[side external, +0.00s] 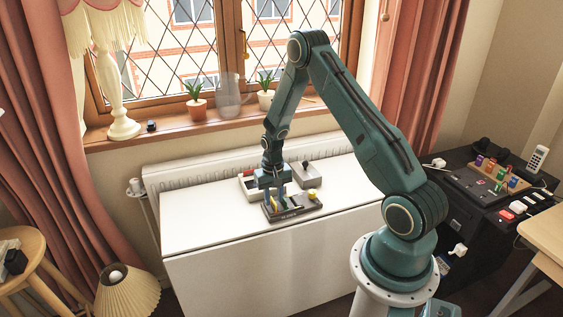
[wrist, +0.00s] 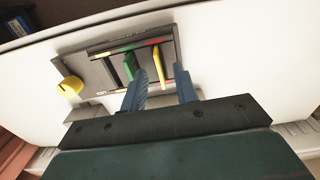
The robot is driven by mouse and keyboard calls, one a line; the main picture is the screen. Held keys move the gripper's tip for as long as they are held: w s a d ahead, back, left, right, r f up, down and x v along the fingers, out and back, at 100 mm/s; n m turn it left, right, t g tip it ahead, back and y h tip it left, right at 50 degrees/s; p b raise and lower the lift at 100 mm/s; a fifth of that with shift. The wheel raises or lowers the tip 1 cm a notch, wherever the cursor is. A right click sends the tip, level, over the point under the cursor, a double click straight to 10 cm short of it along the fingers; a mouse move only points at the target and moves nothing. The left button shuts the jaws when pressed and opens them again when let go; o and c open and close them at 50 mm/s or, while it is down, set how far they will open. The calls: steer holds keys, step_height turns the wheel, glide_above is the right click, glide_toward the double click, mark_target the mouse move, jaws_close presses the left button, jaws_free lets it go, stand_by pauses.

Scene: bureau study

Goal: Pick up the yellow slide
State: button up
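The yellow slide (wrist: 157,57) is a thin upright yellow piece on a grey control box (wrist: 104,72). A green slide (wrist: 129,66) stands to its left in the wrist view. My gripper (wrist: 163,70) is open, with its two blue fingers apart over the box. In the side view my gripper (side external: 277,203) points down at the box (side external: 300,210), and the slides are small and partly hidden.
A yellow knob (wrist: 69,87) sits at one end of the box. The table's left part is clear. Potted plants (side external: 196,107) stand on the windowsill.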

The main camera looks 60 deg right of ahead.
steer(key=shift+f, duration=0.55)
jaws_close()
